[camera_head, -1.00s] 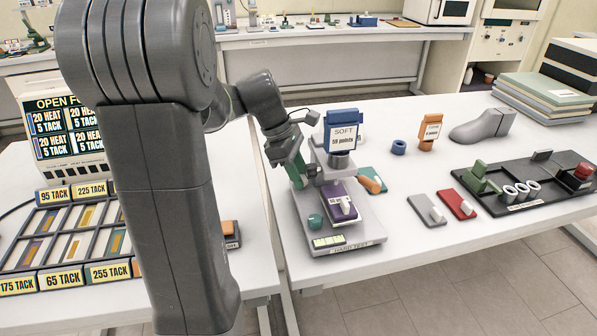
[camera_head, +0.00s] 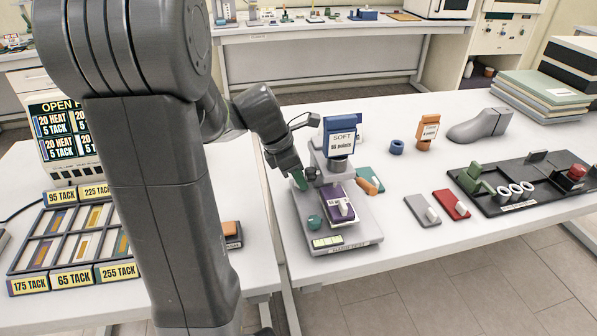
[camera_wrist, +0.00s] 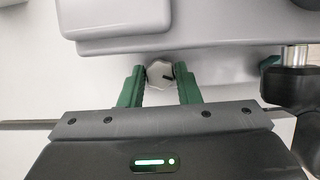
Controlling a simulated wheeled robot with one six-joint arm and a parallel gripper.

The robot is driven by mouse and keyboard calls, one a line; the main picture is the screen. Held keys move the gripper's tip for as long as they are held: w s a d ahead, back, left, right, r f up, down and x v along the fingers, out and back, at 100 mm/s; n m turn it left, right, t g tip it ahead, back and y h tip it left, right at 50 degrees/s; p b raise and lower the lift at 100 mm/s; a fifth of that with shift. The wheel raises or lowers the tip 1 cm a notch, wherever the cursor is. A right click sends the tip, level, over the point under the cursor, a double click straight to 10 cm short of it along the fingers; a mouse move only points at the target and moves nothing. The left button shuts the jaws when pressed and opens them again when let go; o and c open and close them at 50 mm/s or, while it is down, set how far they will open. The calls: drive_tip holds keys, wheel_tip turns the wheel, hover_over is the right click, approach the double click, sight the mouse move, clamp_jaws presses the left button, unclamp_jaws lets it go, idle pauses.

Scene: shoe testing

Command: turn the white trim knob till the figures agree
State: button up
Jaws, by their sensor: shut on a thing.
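The white trim knob (camera_wrist: 160,73) sits at the side of the grey tester and bears a dark mark on its right side. My gripper (camera_wrist: 161,88) has its green fingers on either side of the knob, shut on it. In the head view my gripper (camera_head: 301,181) is at the tester's left side and the knob is hidden. The tester (camera_head: 362,232) has a blue-topped sign (camera_head: 342,139) reading "SOFT" with a points figure too blurred to be sure of. A purple block (camera_head: 340,207) with a small label lies on its bed. The small front display (camera_head: 327,241) is too small to read.
A teal piece with an orange handle (camera_head: 367,186) lies close to the tester's right. The left table holds a sample rack (camera_head: 10,272).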

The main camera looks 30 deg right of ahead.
idle(0.4)
drive_tip(key=o, duration=0.7)
drive_tip(key=p+v, duration=0.1)
drive_tip(key=v, duration=1.3)
drive_tip(key=shift+f, duration=0.1)
